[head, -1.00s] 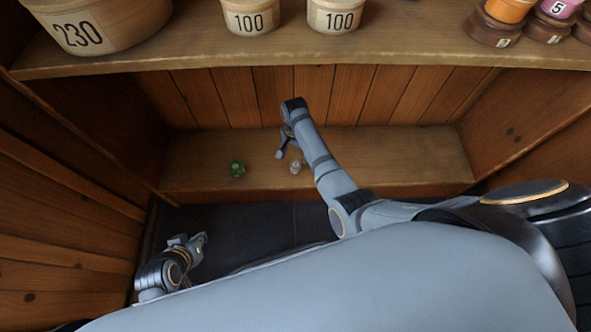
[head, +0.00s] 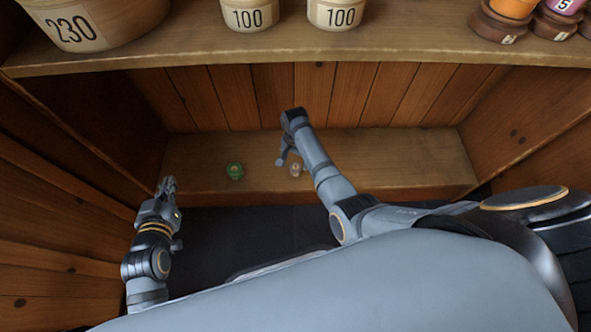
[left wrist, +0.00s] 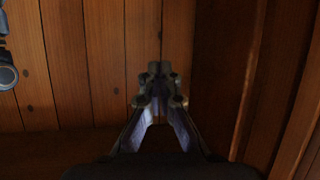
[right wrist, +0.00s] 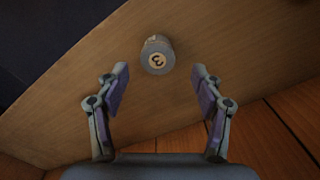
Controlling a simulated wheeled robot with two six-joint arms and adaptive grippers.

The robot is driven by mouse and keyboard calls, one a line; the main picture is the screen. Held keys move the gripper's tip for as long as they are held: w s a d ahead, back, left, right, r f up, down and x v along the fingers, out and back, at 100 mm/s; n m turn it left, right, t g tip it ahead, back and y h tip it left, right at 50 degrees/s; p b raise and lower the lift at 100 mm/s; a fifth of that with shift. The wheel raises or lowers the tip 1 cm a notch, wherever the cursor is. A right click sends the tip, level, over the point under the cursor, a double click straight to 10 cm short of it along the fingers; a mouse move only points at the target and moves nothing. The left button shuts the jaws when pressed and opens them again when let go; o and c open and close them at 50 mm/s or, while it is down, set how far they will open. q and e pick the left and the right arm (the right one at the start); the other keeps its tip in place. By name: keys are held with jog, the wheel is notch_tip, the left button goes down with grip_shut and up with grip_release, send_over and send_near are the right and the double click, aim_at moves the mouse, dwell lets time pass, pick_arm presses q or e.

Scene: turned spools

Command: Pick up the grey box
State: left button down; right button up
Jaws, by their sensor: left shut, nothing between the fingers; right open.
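The grey box (right wrist: 157,55) is a small round grey piece with a pale label marked 3. It stands on the lower shelf, and in the head view it shows small and pale (head: 296,170) beside my right gripper (head: 284,158). In the right wrist view my right gripper (right wrist: 160,80) is open, with the box near its fingertips, midway between them and untouched. My left gripper (head: 168,183) is shut and empty, near the left end of the lower shelf. In the left wrist view my left gripper (left wrist: 158,72) points toward the plank wall.
The upper shelf (head: 400,48) overhangs at the back, bearing pale tubs (head: 249,15) and colored spools (head: 515,8). Wooden side walls bound the bay. The lower shelf's right part is clear.

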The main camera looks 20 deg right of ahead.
aim_at(295, 168)
jog(key=shift+s+a+f+b, duration=0.1)
jog(key=shift+s+f+b, duration=0.1)
jog(key=shift+f+b, duration=0.45)
pick_arm(q)
jog(key=w+r+t, duration=0.4)
jog(key=r+t, duration=0.3)
jog(key=r, duration=0.8)
pick_arm(e)
jog(key=shift+s+f, duration=0.1)
jog(key=shift+f, duration=0.55)
notch_tip(295, 168, down, 2)
jog(key=shift+f+b, duration=0.1)
jog(key=shift+b, duration=0.75)
pick_arm(q)
jog(key=s+r+t, duration=0.2)
jog(key=r+t, duration=0.1)
jog(key=r, duration=0.3)
jog(key=s+r+m+t+h, duration=0.1)
jog(key=s+r+t, duration=0.2)
jog(key=r, duration=0.4)
jog(key=shift+t+h, duration=0.3)
jog(key=shift+r, duration=0.1)
pick_arm(e)
jog(key=c, duration=1)
jog(key=shift+c, duration=0.2)
